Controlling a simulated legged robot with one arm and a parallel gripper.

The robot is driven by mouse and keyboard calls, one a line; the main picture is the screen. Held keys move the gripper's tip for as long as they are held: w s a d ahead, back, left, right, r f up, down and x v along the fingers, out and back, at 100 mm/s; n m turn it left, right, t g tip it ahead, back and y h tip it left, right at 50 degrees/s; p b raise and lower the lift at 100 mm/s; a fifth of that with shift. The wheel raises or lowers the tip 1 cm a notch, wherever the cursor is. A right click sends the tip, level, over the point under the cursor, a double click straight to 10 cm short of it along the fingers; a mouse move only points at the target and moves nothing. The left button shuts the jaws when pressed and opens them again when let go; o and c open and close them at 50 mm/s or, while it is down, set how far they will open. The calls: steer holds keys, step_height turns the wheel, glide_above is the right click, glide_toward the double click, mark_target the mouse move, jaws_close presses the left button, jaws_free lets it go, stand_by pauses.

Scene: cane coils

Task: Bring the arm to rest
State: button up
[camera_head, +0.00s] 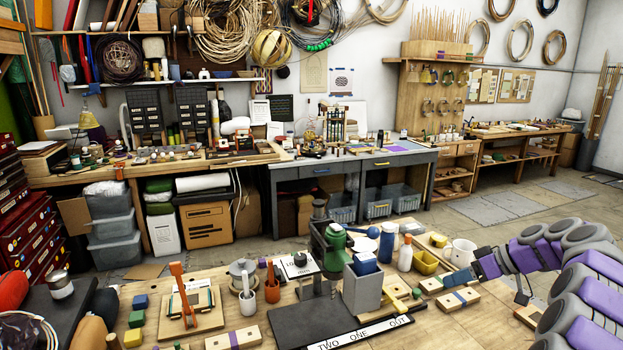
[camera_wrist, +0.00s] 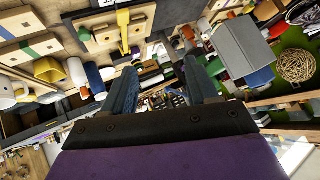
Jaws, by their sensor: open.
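My arm, with purple and grey segments, reaches in from the right edge of the head view. My gripper (camera_head: 456,280) is at its end, above the right part of the wooden table (camera_head: 455,325). In the wrist view my gripper (camera_wrist: 160,68) shows two teal fingers standing well apart, with nothing held between them. The wrist view is steeply tilted, with table items along its top and the room behind. Whether the fingers touch anything on the table cannot be told.
A grey bin (camera_head: 362,292) and dark stand (camera_head: 315,315) are further left. Floor is open behind the table.

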steer(key=s+a+r+m+g+h, duration=0.1)
steer(key=s+a+r+g, duration=0.15)
steer(key=s+a, duration=0.85)
steer(key=s+a+r+m+g+h, duration=0.1)
steer(key=s+a+g, duration=0.2)
steer(key=s+a, duration=0.75)
steer(key=s+f+m+h, duration=0.2)
steer(key=s+f+h, duration=0.1)
steer(key=s, duration=0.9)
steer(key=s+f+m+g+h, duration=0.1)
steer(key=s+f, duration=0.4)
steer(key=s, duration=0.7)
steer(key=shift+s+f+m+h, duration=0.35)
steer(key=shift+m+h, duration=0.45)
steer(key=shift+h, duration=0.3)
steer(key=shift+a, duration=0.2)
